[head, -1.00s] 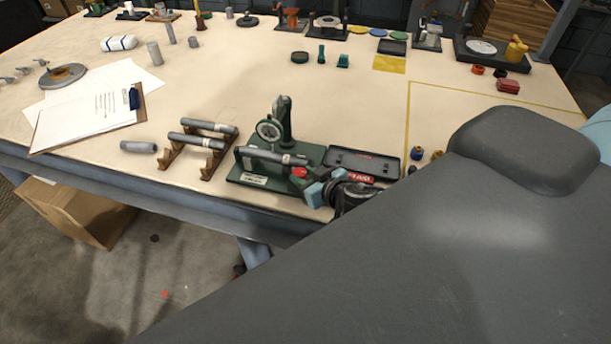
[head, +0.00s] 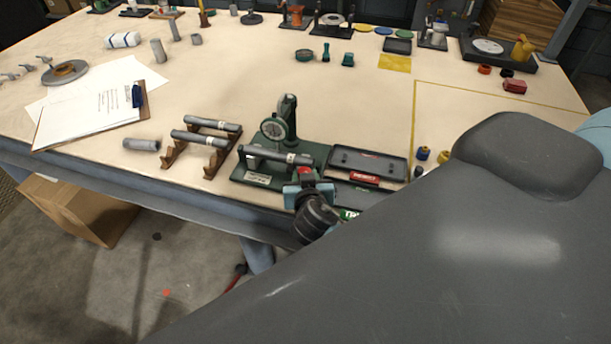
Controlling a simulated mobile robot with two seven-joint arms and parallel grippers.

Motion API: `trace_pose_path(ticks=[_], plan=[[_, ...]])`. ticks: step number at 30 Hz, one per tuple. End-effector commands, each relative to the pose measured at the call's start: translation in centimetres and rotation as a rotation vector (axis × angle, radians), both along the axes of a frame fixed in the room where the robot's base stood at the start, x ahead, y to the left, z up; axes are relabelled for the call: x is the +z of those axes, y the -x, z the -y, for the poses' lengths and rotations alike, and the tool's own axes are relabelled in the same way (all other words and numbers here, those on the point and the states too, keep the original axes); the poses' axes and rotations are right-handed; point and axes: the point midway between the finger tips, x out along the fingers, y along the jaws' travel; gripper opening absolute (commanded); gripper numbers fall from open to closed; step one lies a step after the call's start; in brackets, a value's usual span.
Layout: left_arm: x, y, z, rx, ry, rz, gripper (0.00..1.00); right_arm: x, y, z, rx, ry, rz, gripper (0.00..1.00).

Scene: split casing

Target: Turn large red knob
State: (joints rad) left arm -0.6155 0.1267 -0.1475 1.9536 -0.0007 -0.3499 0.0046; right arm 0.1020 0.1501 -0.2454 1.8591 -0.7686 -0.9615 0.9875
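The large red knob (head: 305,173) is at the right end of a grey cylinder (head: 270,155) on a green gauge stand (head: 258,178) near the table's front edge. A round dial gauge (head: 274,128) stands above the cylinder. My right gripper (head: 308,188) is at the knob, coming from the front right. Its light-blue fingers look spread apart, to the left and right just in front of the knob. They partly hide the knob's lower side, and contact cannot be made out. My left gripper is not in view.
A dark tray (head: 368,163) with a red-labelled item lies right of the stand. A wooden rack (head: 205,143) with grey cylinders stands to the left, beside a loose cylinder (head: 142,145) and a clipboard (head: 90,115). My large grey arm covers the lower right.

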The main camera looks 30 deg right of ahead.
Motion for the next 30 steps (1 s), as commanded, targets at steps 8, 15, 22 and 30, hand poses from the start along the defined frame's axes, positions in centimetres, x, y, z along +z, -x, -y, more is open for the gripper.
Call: trace_pose_path(ticks=[8,15,22,30], plan=[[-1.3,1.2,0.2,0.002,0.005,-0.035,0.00,-0.4,-0.1,-0.3,-0.140,-0.001,-0.006,0.11],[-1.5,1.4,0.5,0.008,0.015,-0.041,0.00,-0.3,-0.2,-0.4,-0.202,0.001,-0.004,0.11],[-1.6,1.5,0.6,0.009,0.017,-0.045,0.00,-0.1,-0.2,-0.4,-0.219,0.004,-0.002,0.11],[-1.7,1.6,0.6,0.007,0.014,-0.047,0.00,-0.1,-0.3,-0.3,-0.219,0.003,-0.002,0.11]])
